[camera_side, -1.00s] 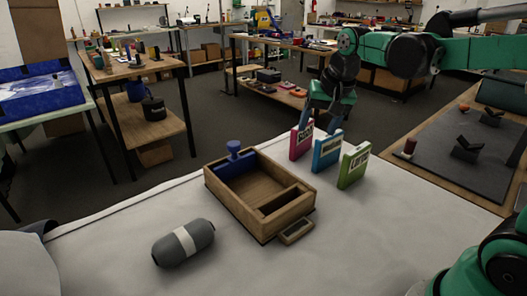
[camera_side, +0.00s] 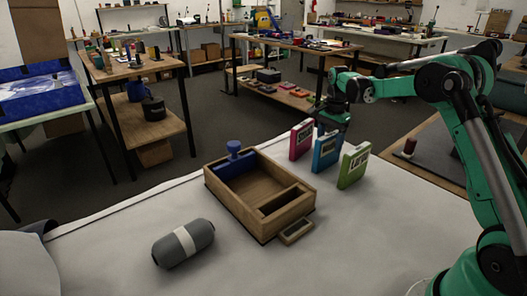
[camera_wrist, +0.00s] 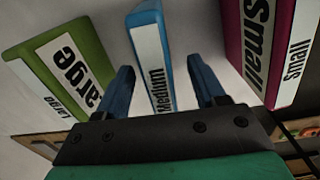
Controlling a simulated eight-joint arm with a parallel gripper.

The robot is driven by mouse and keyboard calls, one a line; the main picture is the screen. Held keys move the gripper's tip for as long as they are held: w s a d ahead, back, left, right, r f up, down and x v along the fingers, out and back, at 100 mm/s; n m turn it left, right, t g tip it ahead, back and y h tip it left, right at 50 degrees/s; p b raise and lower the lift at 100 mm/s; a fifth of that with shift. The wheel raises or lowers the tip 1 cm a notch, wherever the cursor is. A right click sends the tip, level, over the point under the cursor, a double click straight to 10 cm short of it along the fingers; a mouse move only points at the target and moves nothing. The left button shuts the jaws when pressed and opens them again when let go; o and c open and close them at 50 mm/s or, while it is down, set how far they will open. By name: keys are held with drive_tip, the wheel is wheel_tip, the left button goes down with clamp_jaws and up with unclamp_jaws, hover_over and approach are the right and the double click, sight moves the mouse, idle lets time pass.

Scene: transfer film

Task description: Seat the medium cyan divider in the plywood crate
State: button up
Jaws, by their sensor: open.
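The medium cyan divider (camera_side: 326,152) stands upright on the white table between the pink and green dividers. In the wrist view the cyan divider (camera_wrist: 154,55), labelled "Medium", lies between my two blue fingers, with gaps on both sides. My gripper (camera_side: 322,130) is open, low at the far side of the dividers, and its fingertips are partly hidden behind them in the side view. It also shows in the wrist view (camera_wrist: 163,85). The plywood crate (camera_side: 226,191) stands left of the dividers, with a blue knobbed piece (camera_side: 236,158) at its far-left end and a wooden partition toward its near-right end.
The pink "Small" divider (camera_side: 301,139) and green "Large" divider (camera_side: 354,166) stand close on either side of the cyan one. A small tag-like block (camera_side: 296,232) lies against the crate's near side. A grey capsule (camera_side: 184,243) lies at the front left. The front-centre tabletop is clear.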

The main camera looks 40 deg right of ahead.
drive_tip(key=shift+f, duration=0.6)
clamp_jaws()
